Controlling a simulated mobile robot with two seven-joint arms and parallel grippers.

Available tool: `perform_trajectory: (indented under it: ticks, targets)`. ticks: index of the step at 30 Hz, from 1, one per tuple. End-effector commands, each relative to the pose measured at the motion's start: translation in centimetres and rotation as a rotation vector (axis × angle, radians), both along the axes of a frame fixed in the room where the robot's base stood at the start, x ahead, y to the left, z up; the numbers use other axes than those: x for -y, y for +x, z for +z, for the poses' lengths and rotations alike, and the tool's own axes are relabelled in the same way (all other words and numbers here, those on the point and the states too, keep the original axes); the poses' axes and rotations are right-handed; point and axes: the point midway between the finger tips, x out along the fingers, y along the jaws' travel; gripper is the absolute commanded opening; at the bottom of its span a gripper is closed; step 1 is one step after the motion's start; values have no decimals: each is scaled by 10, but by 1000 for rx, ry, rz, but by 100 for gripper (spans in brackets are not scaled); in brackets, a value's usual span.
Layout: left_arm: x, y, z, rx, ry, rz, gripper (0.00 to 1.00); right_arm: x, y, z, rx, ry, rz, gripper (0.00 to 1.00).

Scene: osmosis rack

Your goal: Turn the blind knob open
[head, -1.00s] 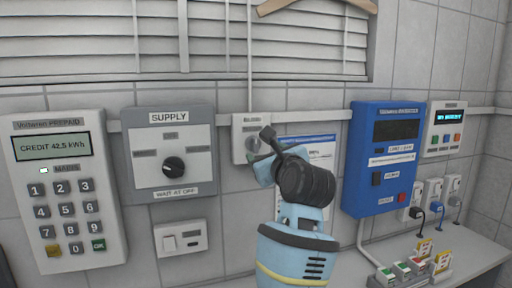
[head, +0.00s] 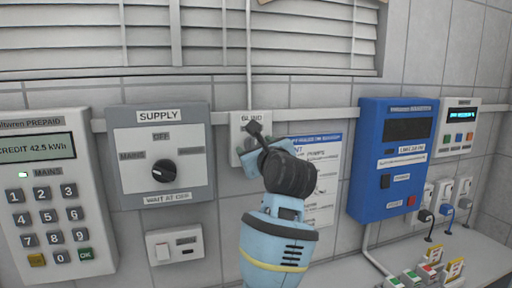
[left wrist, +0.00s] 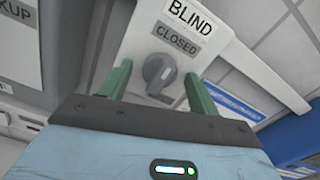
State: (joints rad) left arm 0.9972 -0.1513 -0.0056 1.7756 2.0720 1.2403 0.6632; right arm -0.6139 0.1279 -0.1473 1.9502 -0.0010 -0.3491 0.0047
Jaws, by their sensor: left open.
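The blind knob (left wrist: 159,74) is a grey round dial with a raised grip bar, on a white panel (left wrist: 205,58) labelled BLIND and CLOSED in the left wrist view. The same small panel (head: 237,128) shows in the head view, its knob mostly hidden behind my gripper. My left gripper (left wrist: 160,88) is open, with one green finger on each side of the knob in the wrist picture. I cannot tell whether the fingers touch it. In the head view my left gripper (head: 252,137) is in front of the panel's lower part. My right gripper is not in view.
A grey SUPPLY switch panel (head: 195,119) and a prepaid keypad meter (head: 103,225) are left of the BLIND panel. A notice sheet (head: 325,165) and a blue box (head: 370,150) are to the right. Slatted blinds (head: 300,45) are above. A worktop with several small items runs lower right.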

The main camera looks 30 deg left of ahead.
Motion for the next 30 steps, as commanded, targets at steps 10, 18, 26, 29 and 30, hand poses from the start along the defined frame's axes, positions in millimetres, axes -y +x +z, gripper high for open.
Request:
perform_trajectory:
  ticks: [10,18,26,29,30]
  targets:
    - [0,0,0,0,0,0,38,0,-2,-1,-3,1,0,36]
    - [0,0,0,-2,1,0,17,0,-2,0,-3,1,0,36]
    - [0,0,0,-48,40,-1,17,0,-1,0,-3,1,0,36]
    - [1,0,0,-90,76,-2,17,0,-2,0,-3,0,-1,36]
    - [1,0,-1,-112,94,-2,17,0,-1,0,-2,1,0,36]
